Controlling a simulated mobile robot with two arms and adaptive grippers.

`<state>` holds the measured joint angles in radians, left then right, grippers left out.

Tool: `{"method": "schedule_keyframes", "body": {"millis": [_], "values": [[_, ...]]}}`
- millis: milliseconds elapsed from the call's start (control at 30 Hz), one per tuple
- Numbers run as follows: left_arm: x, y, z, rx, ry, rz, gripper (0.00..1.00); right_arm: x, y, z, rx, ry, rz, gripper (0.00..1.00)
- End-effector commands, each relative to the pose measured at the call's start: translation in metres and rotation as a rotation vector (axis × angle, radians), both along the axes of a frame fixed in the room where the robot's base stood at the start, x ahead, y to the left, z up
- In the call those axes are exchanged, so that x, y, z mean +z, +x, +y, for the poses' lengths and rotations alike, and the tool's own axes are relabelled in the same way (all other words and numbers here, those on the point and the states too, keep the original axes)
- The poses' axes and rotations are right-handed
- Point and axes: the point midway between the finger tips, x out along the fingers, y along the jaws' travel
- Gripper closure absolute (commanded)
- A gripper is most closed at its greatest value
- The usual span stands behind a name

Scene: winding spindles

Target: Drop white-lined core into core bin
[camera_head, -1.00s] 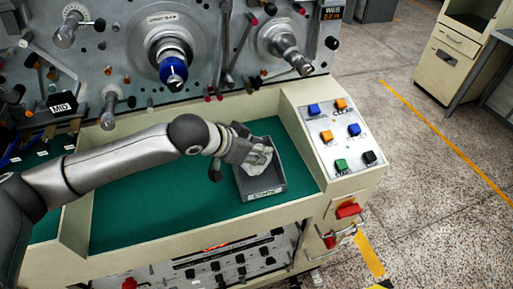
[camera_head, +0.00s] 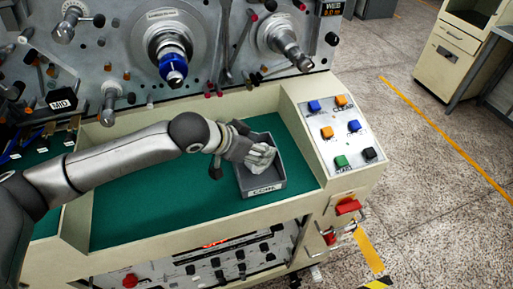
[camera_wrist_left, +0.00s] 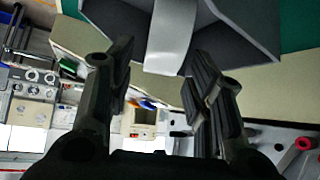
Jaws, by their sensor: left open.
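The core bin (camera_head: 265,190) is a small grey tray with a "CORE" label, standing on the green bed of the machine. It also shows in the wrist view (camera_wrist_left: 250,25). A pale, whitish core (camera_head: 262,157) is at the bin's upper middle, and shows as a light curved band in the wrist view (camera_wrist_left: 170,35). My left gripper (camera_head: 247,150) is over the bin's back left part, right beside the core. In the wrist view its two fingers (camera_wrist_left: 160,85) are apart, with the core beyond their tips. Whether the core rests on the bin floor is hard to tell. My right gripper is not in view.
A button panel (camera_head: 333,135) stands right of the bin. Spindles, one with a blue end (camera_head: 173,70), stick out from the machine face behind. The green bed (camera_head: 130,215) is clear to the left front.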

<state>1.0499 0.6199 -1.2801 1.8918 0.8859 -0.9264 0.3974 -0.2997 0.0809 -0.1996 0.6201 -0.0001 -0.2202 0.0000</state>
Motion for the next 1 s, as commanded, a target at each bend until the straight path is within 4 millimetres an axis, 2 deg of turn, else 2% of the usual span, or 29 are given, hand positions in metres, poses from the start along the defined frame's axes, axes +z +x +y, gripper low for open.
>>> {"method": "schedule_keyframes", "body": {"millis": [67, 533, 700, 1000], "values": [[0.010, 0.001, 0.000, -0.001, 0.000, -0.005, 0.52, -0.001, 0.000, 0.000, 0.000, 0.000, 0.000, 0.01], [0.077, -0.044, 0.055, 0.002, 0.000, -0.003, 0.52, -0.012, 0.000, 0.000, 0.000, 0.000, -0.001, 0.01], [0.089, -0.053, 0.064, 0.001, 0.000, 0.000, 0.52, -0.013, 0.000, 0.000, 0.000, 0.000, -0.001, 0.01], [0.092, -0.055, 0.066, 0.001, 0.000, 0.001, 0.52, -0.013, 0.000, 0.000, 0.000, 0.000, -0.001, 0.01]]}}
